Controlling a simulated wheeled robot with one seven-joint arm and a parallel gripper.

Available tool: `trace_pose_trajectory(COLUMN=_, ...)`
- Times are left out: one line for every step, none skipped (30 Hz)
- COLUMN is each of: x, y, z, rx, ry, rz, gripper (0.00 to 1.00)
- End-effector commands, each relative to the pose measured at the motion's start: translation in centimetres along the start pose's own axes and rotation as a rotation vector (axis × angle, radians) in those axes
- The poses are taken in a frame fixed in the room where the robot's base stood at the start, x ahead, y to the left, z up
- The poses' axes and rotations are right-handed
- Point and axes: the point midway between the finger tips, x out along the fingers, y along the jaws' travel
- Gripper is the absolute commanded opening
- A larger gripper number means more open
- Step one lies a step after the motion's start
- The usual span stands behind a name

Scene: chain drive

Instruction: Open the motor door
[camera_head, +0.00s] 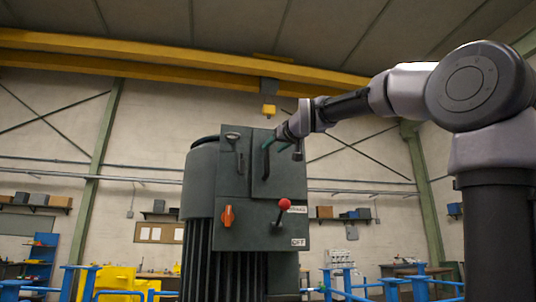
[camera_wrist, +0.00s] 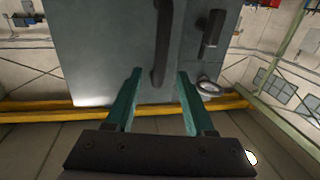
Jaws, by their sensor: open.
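The dark green motor door (camera_head: 262,192) is the front panel of a tall motor housing and looks shut. It also fills the upper middle of the wrist view (camera_wrist: 105,50). A dark vertical bar handle (camera_head: 266,164) is on it. My gripper (camera_head: 276,146) is at the handle's upper part, with teal fingers apart. In the wrist view, the handle (camera_wrist: 163,40) runs between the two open fingertips (camera_wrist: 160,74); I cannot tell whether either touches it. A latch with a ring-shaped top (camera_head: 238,150) sits left of the handle, and right of it in the wrist view (camera_wrist: 211,35).
Below the handle are an orange rotary knob (camera_head: 227,215) and a red-ball lever (camera_head: 284,205) with labels beside it. A ribbed dark motor body (camera_head: 196,240) stands at left. Blue railings (camera_head: 345,285) cross the lower right. A yellow crane beam (camera_head: 150,55) runs overhead.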

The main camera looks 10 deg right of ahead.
Motion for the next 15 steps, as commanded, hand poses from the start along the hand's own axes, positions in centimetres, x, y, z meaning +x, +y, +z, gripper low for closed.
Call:
trace_pose_trajectory(x=1.2, y=-0.2, z=0.1, rx=-0.001, ry=-0.002, rz=-0.002, gripper=0.54)
trace_pose_trajectory(x=1.7, y=-0.1, z=0.1, rx=0.0, ry=-0.001, rz=-0.002, gripper=0.54)
trace_pose_trajectory(x=2.5, y=-0.1, z=0.1, rx=0.0, ry=-0.002, rz=-0.002, gripper=0.54)
trace_pose_trajectory(x=3.0, y=-0.1, z=0.1, rx=-0.001, ry=-0.002, rz=-0.002, gripper=0.54)
trace_pose_trajectory(x=3.4, y=-0.1, z=0.1, rx=-0.001, ry=-0.001, rz=-0.002, gripper=0.54)
trace_pose_trajectory(x=4.0, y=-0.1, z=0.1, rx=-0.001, ry=-0.002, rz=-0.002, gripper=0.54)
trace_pose_trajectory(x=4.4, y=-0.1, z=0.1, rx=0.0, ry=-0.002, rz=-0.001, gripper=0.54)
trace_pose_trajectory(x=4.8, y=-0.1, z=0.1, rx=0.001, ry=-0.001, rz=-0.002, gripper=0.54)
trace_pose_trajectory(x=5.2, y=-0.1, z=0.1, rx=0.001, ry=-0.001, rz=-0.002, gripper=0.54)
trace_pose_trajectory(x=5.5, y=-0.1, z=0.1, rx=0.001, ry=-0.002, rz=-0.002, gripper=0.54)
trace_pose_trajectory(x=5.6, y=0.0, z=0.1, rx=0.001, ry=-0.001, rz=-0.001, gripper=0.54)
trace_pose_trajectory(x=5.8, y=0.0, z=0.1, rx=0.001, ry=0.0, rz=0.0, gripper=0.54)
trace_pose_trajectory(x=6.0, y=0.0, z=0.0, rx=0.001, ry=0.0, rz=0.0, gripper=0.54)
trace_pose_trajectory(x=6.0, y=0.0, z=0.0, rx=0.0, ry=0.0, rz=-0.001, gripper=0.54)
trace_pose_trajectory(x=6.1, y=0.0, z=0.0, rx=0.0, ry=0.0, rz=-0.001, gripper=0.54)
